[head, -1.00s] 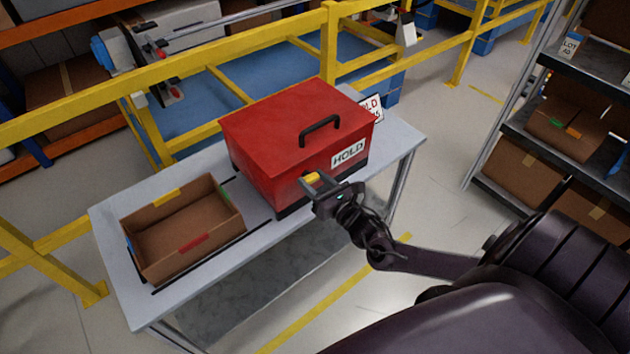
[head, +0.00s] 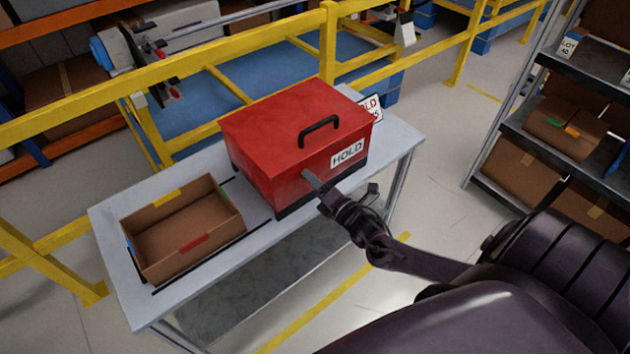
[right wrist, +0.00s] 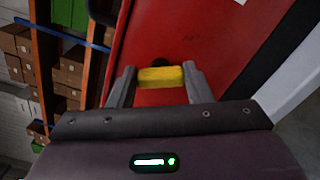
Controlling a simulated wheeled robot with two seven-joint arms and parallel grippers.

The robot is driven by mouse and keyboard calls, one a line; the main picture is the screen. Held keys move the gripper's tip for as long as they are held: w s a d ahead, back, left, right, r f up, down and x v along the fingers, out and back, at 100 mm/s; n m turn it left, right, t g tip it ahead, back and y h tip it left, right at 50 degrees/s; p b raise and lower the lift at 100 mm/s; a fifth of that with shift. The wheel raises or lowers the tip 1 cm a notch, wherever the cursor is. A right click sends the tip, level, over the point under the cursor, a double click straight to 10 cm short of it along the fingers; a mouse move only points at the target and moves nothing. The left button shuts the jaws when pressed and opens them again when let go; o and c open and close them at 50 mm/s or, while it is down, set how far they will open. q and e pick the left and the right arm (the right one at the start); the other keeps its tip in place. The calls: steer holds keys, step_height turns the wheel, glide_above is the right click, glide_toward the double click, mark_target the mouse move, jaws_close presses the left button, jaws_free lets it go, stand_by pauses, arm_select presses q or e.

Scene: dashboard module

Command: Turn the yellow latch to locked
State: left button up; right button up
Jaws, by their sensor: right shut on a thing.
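A red box (head: 285,135) with a black handle on its lid and a HOLD label on its front stands on a grey table. The yellow latch (right wrist: 161,77) shows in the right wrist view, on the red front face, between the two fingers of my right gripper (right wrist: 161,80). The fingers are shut on the latch. In the head view my right gripper (head: 312,180) is at the box's front face, its wrist rolled, and it hides the latch. My left gripper is not in view.
An open cardboard tray (head: 182,230) with coloured tabs sits left of the box on the table (head: 110,215). Yellow railings (head: 327,45) run behind the table. A shelf with cartons (head: 560,130) stands at the right.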

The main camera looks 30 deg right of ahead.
steer(key=m, duration=0.5)
steer(key=shift+f+m, duration=0.1)
steer(key=shift+m, duration=0.3)
stand_by(0.4)
steer(key=o, duration=1)
steer(key=shift+s+d+b, duration=0.2)
steer(key=shift+s+b, duration=0.2)
steer(key=shift+s, duration=1.55)
steer(key=shift+s+d+b, duration=0.15)
steer(key=shift+s+b, duration=0.25)
steer(key=shift+s, duration=1.5)
